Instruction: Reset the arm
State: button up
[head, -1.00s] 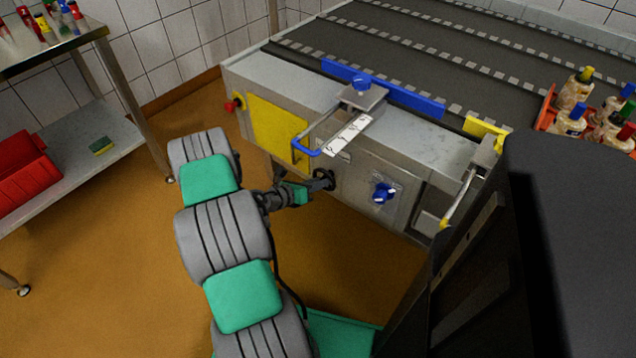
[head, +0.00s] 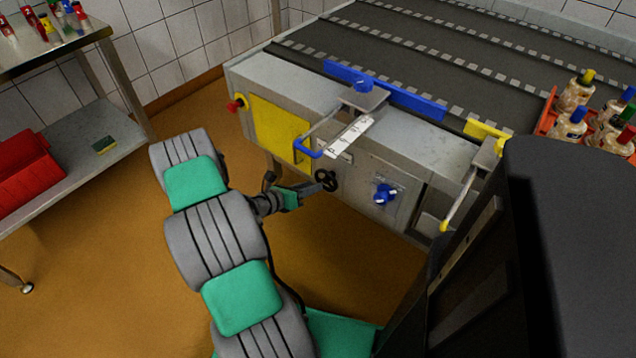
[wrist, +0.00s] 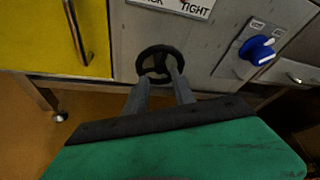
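My gripper (head: 290,197) is in front of the machine's front face, at the end of my grey and green arm. In the wrist view my gripper (wrist: 160,80) has two grey fingers standing apart with nothing between them. A black handwheel (wrist: 160,62) is straight beyond the fingertips. It also shows in the head view (head: 327,180), just right of the gripper, with a small gap that is hard to judge. My arm reaches forward from the bottom of the head view, bent over the floor.
The machine carries a yellow panel (head: 279,134), a blue knob (head: 384,194) and a blue-ended lever (head: 308,149) near the handwheel. A steel shelf (head: 75,165) with a red bin (head: 25,165) stands at the left. Bottles (head: 575,92) sit at the right. Open floor lies between.

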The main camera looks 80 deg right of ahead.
jog(key=shift+v, duration=1.7)
